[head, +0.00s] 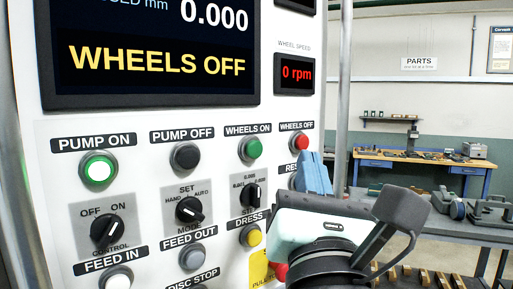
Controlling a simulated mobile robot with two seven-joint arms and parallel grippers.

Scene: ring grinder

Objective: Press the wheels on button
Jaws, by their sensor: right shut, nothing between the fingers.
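The wheels on button (251,149) is a green round button under the "WHEELS ON" label on the white control panel (215,110). The red wheels off button (300,142) is just right of it. The screen (150,50) reads "WHEELS OFF" and the wheel speed display (295,73) reads 0 rpm. My right gripper (313,170) is shut and empty, its blue fingertips pointing up, below and right of the green button and apart from it in the picture. It hides part of the reset control. My left gripper is not in view.
The pump on button (98,169) is lit green, with the black pump off button (185,157) beside it. Dark rotary knobs (107,232) and more buttons sit below. A blue workbench (425,165) stands in the right background. Free space lies right of the panel.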

